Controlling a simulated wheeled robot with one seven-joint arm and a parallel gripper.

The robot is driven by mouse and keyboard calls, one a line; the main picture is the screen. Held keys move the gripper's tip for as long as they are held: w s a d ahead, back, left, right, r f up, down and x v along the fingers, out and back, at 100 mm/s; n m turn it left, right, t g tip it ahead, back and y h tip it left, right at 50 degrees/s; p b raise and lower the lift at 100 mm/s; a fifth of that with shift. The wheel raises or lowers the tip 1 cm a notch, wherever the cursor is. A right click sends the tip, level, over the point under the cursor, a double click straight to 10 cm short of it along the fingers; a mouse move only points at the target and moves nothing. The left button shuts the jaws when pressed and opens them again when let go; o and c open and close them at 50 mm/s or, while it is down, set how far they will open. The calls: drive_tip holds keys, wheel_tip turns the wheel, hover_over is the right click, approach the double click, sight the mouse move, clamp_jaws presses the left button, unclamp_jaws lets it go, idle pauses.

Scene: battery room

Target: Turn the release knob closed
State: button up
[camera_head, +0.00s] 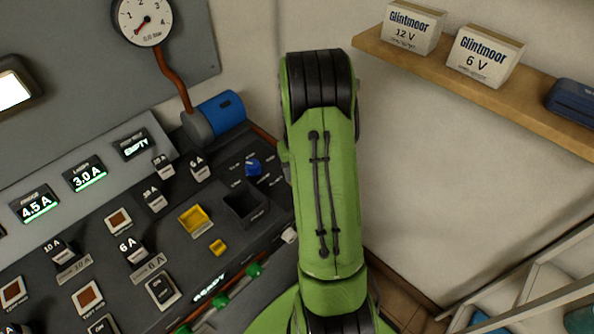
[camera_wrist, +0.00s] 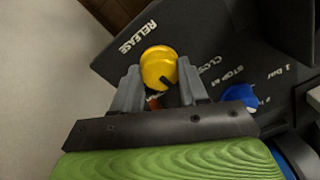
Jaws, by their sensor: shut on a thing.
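The release knob (camera_wrist: 157,62) is round and yellow, with a dark mark on its lower right side in the wrist view. It sits on a dark panel under the printed word RELEASE; a partly hidden word beginning "CLOS" is to its right. My gripper (camera_wrist: 159,70) has one grey finger on each side of the knob and is shut on it. The lower part of the knob is hidden between the fingers. In the head view my green arm hides both the knob and the gripper.
A blue knob (camera_wrist: 240,96) is close to the right of my gripper; it also shows in the head view (camera_head: 253,167). A pressure gauge (camera_head: 144,21) hangs above a blue cylinder (camera_head: 220,113). A wooden shelf (camera_head: 470,90) with boxes is at the right.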

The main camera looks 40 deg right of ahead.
drive_tip(key=n, duration=0.3)
drive_tip(key=shift+n, duration=2.3)
drive_tip(key=shift+r, duration=0.1)
drive_tip(key=o, duration=1.1)
drive_tip(key=shift+c, duration=0.2)
wheel_tip(320, 180, up, 16)
drive_tip(key=p, duration=0.3)
drive_tip(key=shift+d, duration=0.2)
drive_tip(key=shift+w+f, duration=0.1)
drive_tip(key=shift+f, duration=0.1)
